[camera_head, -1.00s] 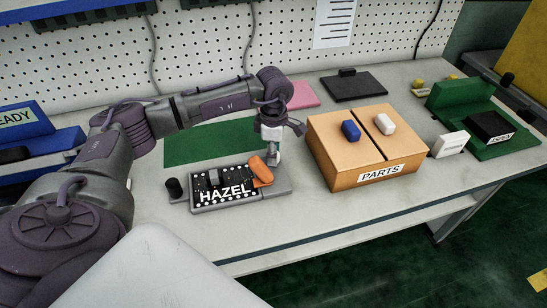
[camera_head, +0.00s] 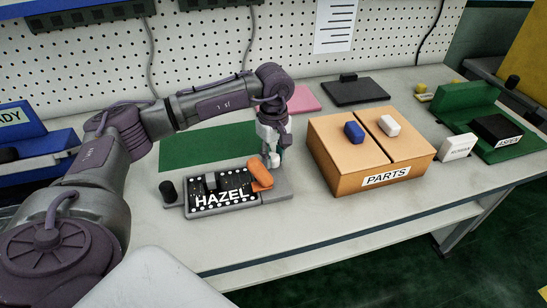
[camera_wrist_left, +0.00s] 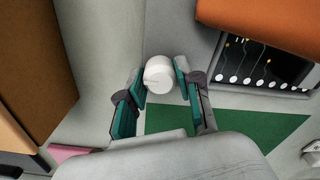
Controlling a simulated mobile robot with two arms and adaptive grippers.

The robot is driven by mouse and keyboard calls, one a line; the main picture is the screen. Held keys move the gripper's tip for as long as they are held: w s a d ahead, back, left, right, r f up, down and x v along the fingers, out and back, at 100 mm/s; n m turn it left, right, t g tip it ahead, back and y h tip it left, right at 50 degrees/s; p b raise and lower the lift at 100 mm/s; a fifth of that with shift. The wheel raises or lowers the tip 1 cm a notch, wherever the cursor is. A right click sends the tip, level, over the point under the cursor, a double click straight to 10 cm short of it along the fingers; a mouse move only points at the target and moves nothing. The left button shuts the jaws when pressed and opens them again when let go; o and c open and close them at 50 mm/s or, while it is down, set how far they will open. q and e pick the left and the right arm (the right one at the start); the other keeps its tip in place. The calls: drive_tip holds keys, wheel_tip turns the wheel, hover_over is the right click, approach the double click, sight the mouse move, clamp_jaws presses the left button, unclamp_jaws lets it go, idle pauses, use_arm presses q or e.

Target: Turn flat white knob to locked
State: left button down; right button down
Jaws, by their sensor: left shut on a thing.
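The white knob (camera_wrist_left: 158,75) shows in the left wrist view as a round white piece with a flat end, at the edge of a grey plate. My left gripper (camera_wrist_left: 161,84) has its teal-padded fingers on both sides of it and is shut on it. In the head view my left gripper (camera_head: 272,160) points down at the right end of the grey HAZEL fixture (camera_head: 277,189), just behind an orange handle (camera_head: 261,174). There the fingers mostly hide the knob, and I cannot read any locked mark. My right gripper is not in view.
A cardboard PARTS box (camera_head: 350,172) stands close to the right of my left gripper. A black knob (camera_head: 168,190) stands at the fixture's left end. A green mat (camera_head: 205,145) lies behind it. The bench front (camera_head: 300,232) is clear.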

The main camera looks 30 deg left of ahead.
sight(274, 155)
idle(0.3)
use_arm(q)
drive_tip(key=c, duration=0.8)
unclamp_jaws()
drive_tip(key=shift+o, duration=0.2)
drive_tip(key=shift+r, duration=0.1)
wheel_tip(274, 155, up, 12)
